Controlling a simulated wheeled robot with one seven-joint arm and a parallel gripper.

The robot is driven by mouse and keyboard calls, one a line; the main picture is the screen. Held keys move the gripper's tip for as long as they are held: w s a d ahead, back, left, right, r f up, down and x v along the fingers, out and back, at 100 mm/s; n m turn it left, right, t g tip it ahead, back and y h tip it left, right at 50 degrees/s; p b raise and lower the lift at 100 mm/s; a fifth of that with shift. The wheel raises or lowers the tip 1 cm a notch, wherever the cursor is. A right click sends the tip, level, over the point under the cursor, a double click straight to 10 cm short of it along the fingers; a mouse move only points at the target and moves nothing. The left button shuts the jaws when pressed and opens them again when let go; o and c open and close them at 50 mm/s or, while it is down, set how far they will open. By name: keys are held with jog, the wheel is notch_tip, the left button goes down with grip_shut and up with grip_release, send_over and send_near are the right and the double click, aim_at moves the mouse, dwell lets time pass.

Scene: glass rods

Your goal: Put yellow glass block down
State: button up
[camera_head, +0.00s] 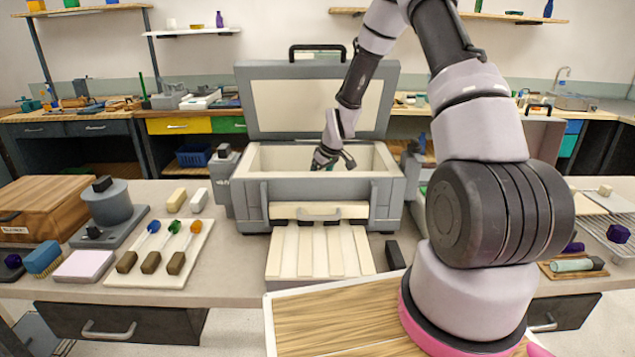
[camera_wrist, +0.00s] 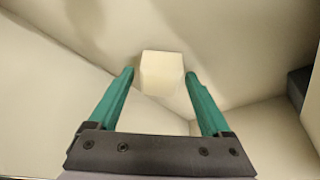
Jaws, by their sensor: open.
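The yellow glass block (camera_wrist: 162,73) shows in the wrist view as a small pale yellow cube on the cream floor inside the open grey box (camera_head: 335,191). My gripper (camera_wrist: 160,76) is open, with one teal finger on either side of the block and a narrow gap visible at each side. In the head view my gripper (camera_head: 330,168) reaches down into the box. The block is hidden there by the box's front wall and my gripper.
The box lid (camera_head: 315,100) stands raised behind my arm. A slatted cream tray (camera_head: 320,252) juts from the box front. A white board (camera_head: 165,253) with several coloured glass-tipped rods lies to the left. A grey round device (camera_head: 108,203) stands beyond it.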

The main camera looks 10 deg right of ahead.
jog(key=s+d+r+m, duration=0.2)
jog(key=s+r, duration=0.3)
jog(key=r, duration=0.5)
jog(key=s+d+r+m+t+h, duration=0.1)
jog(key=s+r, duration=0.4)
jog(key=r, duration=0.4)
jog(key=s+d+r+m, duration=0.2)
jog(key=s+r, duration=0.3)
jog(key=r, duration=0.5)
jog(key=s+r+m+t, duration=0.1)
jog(key=s+r+m, duration=0.2)
jog(key=s, duration=0.6)
jog(key=s+r+m+t, duration=0.1)
jog(key=s+r+m, duration=0.2)
jog(key=s+r, duration=0.3)
jog(key=s, duration=0.3)
jog(key=shift+d, duration=0.15)
jog(key=shift+r, duration=0.1)
